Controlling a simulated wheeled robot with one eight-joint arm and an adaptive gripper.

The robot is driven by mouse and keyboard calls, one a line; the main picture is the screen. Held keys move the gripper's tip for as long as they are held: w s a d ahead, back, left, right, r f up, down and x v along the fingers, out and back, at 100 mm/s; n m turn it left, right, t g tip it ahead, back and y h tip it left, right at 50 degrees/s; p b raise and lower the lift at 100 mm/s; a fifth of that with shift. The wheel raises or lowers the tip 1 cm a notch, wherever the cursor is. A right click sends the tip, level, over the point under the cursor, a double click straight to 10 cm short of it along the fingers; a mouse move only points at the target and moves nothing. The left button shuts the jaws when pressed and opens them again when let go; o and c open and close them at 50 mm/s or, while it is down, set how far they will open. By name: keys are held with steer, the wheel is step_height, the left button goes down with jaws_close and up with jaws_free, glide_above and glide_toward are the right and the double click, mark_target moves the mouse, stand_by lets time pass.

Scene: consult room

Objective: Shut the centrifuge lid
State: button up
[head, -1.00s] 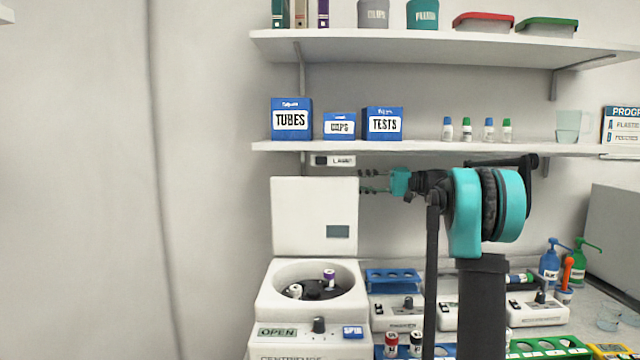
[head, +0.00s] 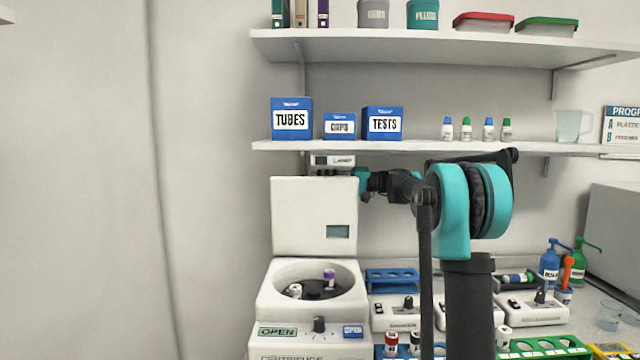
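The white centrifuge (head: 312,322) stands at the lower middle of the head view, with its front label reading OPEN. Its lid (head: 313,215) stands upright behind the bowl. The round bowl (head: 280,279) is uncovered, and a white-capped tube (head: 294,290) and a purple-capped tube (head: 329,277) sit in its rotor. My gripper (head: 361,182) is at the lid's upper right corner, its teal part just at the edge. The fingers are mostly hidden behind the lid, so their opening and any contact cannot be told.
A shelf (head: 430,147) with boxes and small bottles runs close above the lid and my gripper. A blue rack (head: 392,281), small devices and a green rack (head: 550,347) crowd the bench to the right. The wall left of the centrifuge is clear.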

jaws_close()
steer(key=shift+s, duration=0.1)
stand_by(0.3)
